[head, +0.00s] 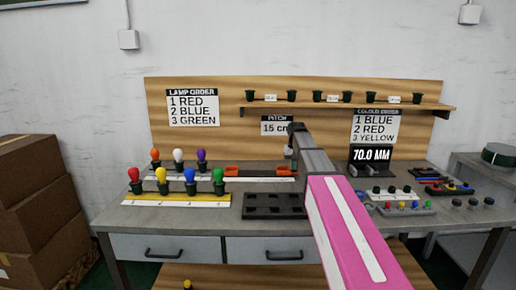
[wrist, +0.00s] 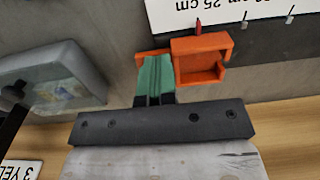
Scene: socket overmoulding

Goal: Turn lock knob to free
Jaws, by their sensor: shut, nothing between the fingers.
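My gripper (wrist: 156,60) is shut and empty, its two green-grey fingers side by side in the wrist view. An orange block (wrist: 202,45) with an open recess is just right of the fingertips. Another orange edge (wrist: 143,59) shows at their left, partly hidden behind them. I cannot tell whether the fingers touch either part, and I cannot make out a lock knob for certain. In the head view my gripper (head: 290,151) is above the bench by the right orange piece (head: 281,168) on the dark rail (head: 258,173). A second orange piece (head: 231,170) is further left.
A white scale strip (wrist: 235,8) with a red pointer (wrist: 198,26) lies beside the orange block. Coloured lamps (head: 190,176) stand at the left of the bench. A black tray (head: 274,206) is in front. A 70.0 MM display (head: 371,155) stands right of my arm.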

